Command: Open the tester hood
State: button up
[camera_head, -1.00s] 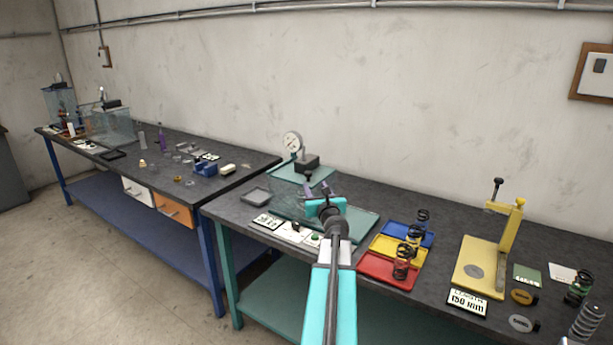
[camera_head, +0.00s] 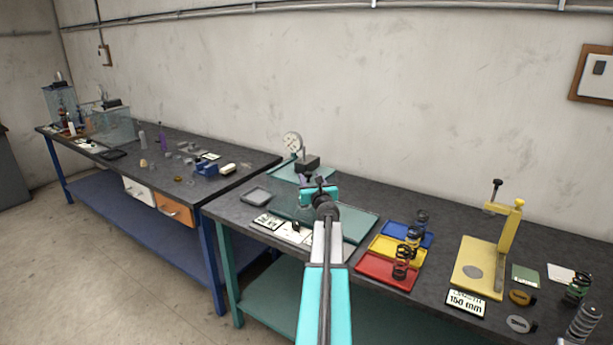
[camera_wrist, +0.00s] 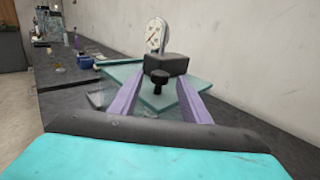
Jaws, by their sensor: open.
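My gripper (camera_head: 319,182) is over the teal-framed bench, in front of the dial gauge. In the wrist view its two purple fingers (camera_wrist: 160,80) are apart. A black knob (camera_wrist: 158,77) shows between them, with gaps on both sides; I cannot tell whether it is level with the fingertips. The knob appears to stand on the tester hood (camera_wrist: 156,101), a clear, greenish glassy cover. In the head view my gripper and arm hide most of the hood. The tester's teal base plate (camera_head: 350,226) shows to the right of my arm.
A dial gauge (camera_head: 292,141) on a black block (camera_head: 306,163) stands just behind. Blue (camera_head: 424,238), yellow (camera_head: 385,247) and red (camera_head: 372,268) trays with dark springs and a yellow stand (camera_head: 510,230) lie right. A grey tray (camera_head: 255,196) lies left.

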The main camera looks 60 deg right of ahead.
aim_at(309, 176)
jog(key=shift+p+x, duration=0.35)
jog(key=shift+x, duration=1.75)
